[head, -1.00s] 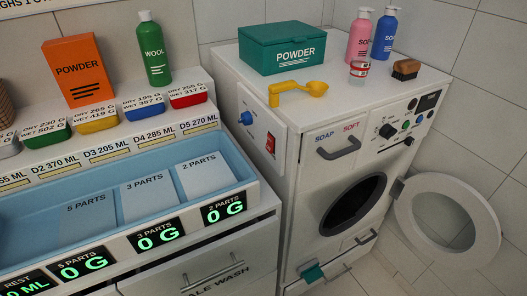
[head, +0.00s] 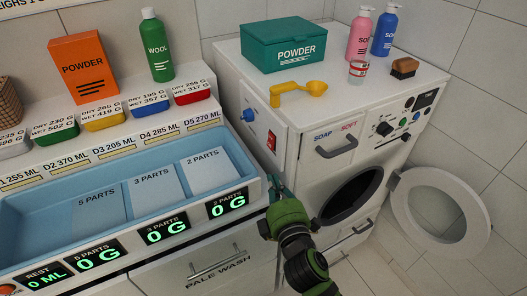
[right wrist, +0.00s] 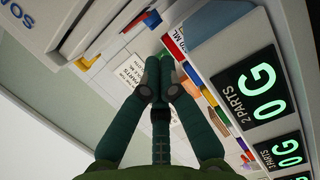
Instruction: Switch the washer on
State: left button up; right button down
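The white washer (head: 312,112) stands at the right with its round door (head: 440,212) swung open. A red switch (head: 271,141) and a blue knob (head: 248,115) are on its left side panel. My right gripper (head: 274,186) is below the red switch, near the gap between washer and counter, apart from the switch. Its two fingers are together in the right wrist view (right wrist: 158,68), with nothing seen between them. My left gripper is out of view.
Floor by the open door is bare.

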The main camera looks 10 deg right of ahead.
aim_at(270, 141)
jog(key=shift+r, duration=0.35)
jog(key=shift+w, duration=0.1)
jog(key=w+a+p, duration=0.1)
jog(key=w, duration=0.8)
jog(key=shift+w+a+f, duration=0.2)
jog(key=shift+w+a, duration=0.1)
jog(key=shift+w, duration=0.05)
